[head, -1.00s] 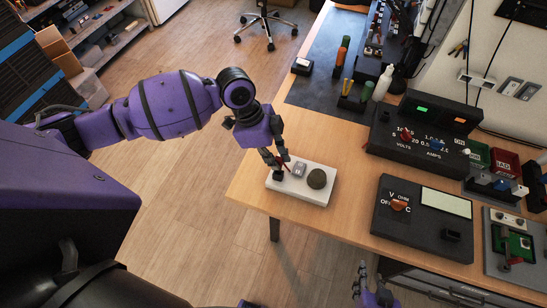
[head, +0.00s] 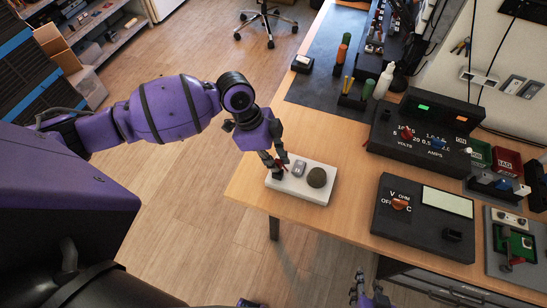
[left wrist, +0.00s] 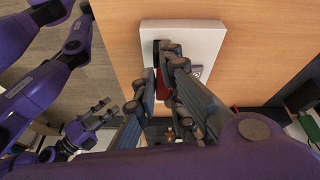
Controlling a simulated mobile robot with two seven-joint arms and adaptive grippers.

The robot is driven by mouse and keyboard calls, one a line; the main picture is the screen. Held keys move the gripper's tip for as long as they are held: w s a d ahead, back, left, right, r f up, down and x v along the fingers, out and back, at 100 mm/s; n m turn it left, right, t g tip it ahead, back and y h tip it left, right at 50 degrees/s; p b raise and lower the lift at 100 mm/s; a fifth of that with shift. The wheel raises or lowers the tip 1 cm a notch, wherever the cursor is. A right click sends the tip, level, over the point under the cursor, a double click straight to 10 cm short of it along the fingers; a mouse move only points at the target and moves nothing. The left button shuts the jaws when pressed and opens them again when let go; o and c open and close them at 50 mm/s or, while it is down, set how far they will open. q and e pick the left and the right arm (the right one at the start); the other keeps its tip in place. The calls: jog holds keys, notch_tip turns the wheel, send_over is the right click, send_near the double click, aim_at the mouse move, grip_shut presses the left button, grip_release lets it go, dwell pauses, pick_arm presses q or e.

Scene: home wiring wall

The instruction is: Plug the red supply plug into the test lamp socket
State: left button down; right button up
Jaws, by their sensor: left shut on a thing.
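My left gripper (head: 278,169) is over the left end of a white test board (head: 313,196), shut on the red supply plug (head: 282,167). In the left wrist view the red plug (left wrist: 163,86) shows as a narrow strip between the fingers. A black socket (head: 276,176) sits on the board right below the fingertips. The plug's lower end is hidden, so I cannot tell whether it is in the socket. A grey part (head: 299,168) and a round, dark lamp (head: 316,177) are to the right on the board. My right gripper (head: 367,288) is open and empty below the table's front edge.
A dark mat (head: 315,90) with bottles and tools lies at the back. Bare wood surrounds the board.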

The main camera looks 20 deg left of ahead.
pick_arm(q)
jog(key=shift+f, duration=0.6)
pick_arm(e)
jog(key=shift+w+f, duration=0.2)
pick_arm(q)
jog(key=shift+f, duration=0.3)
pick_arm(e)
jog(key=shift+s+f, duration=0.15)
pick_arm(q)
jog(key=c, duration=1.8)
grip_release()
jog(key=shift+o, duration=0.3)
jog(key=shift+r, duration=0.1)
jog(key=shift+a+r, duration=0.1)
jog(key=shift+r, duration=0.2)
jog(key=v, duration=1.1)
pick_arm(e)
jog(key=shift+s, duration=0.2)
pick_arm(q)
jog(key=shift+r, duration=0.1)
